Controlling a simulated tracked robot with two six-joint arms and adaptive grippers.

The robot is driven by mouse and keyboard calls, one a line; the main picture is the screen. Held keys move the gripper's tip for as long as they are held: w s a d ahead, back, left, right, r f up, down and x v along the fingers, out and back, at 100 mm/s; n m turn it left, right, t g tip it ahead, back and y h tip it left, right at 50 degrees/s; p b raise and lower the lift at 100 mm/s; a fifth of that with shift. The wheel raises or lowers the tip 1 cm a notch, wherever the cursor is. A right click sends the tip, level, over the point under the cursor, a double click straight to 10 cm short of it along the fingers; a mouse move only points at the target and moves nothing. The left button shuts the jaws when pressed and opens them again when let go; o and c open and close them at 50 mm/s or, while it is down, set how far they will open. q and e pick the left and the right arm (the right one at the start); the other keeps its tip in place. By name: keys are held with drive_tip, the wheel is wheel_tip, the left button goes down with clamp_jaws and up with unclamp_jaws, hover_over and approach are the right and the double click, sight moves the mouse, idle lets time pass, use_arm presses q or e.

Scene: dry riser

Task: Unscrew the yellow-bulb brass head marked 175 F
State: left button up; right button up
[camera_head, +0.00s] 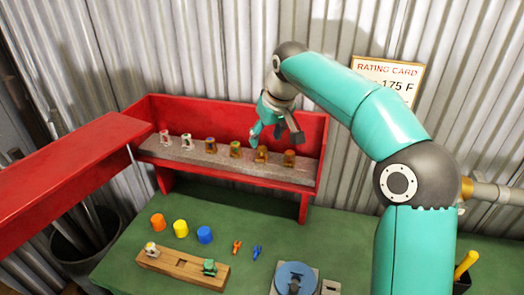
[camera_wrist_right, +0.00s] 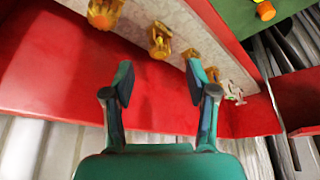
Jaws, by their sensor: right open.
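A row of several small sprinkler heads stands on a grey ledge (camera_head: 230,163) inside a red open box (camera_head: 240,108). The left ones are whitish (camera_head: 186,140); the others look brass, such as one (camera_head: 261,154) near the right and the rightmost one (camera_head: 289,158). Bulb colours and markings are too small to read, so I cannot tell which is the yellow-bulb one. My right gripper (camera_head: 275,131) is above and behind the right part of the row, empty. In the right wrist view its fingers (camera_wrist_right: 160,78) are apart, with a brass head (camera_wrist_right: 160,40) beyond them. My left gripper is not in view.
A rating card (camera_head: 396,78) on the corrugated wall reads 175 F. On the green bench (camera_head: 225,225) are orange, yellow (camera_head: 180,228) and blue caps, two small clips, a wooden block (camera_head: 180,266) holding two pieces, and a blue disc (camera_head: 297,278). A red beam (camera_head: 60,185) crosses the left.

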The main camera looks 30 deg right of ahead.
sight(263, 148)
drive_tip(key=shift+x, duration=3.05)
clamp_jaws()
drive_tip(key=n+y+p, duration=0.1)
drive_tip(key=n+p, duration=0.3)
drive_tip(key=shift+s+r+n+y, duration=0.1)
drive_tip(key=shift+r+n+y, duration=0.1)
drive_tip(key=shift+n+y, duration=0.15)
drive_tip(key=shift+n+g, duration=0.25)
drive_tip(key=shift+g, duration=0.05)
drive_tip(key=shift+f+n+y, duration=0.25)
drive_tip(key=shift+n, duration=0.05)
drive_tip(key=shift+p, duration=0.3)
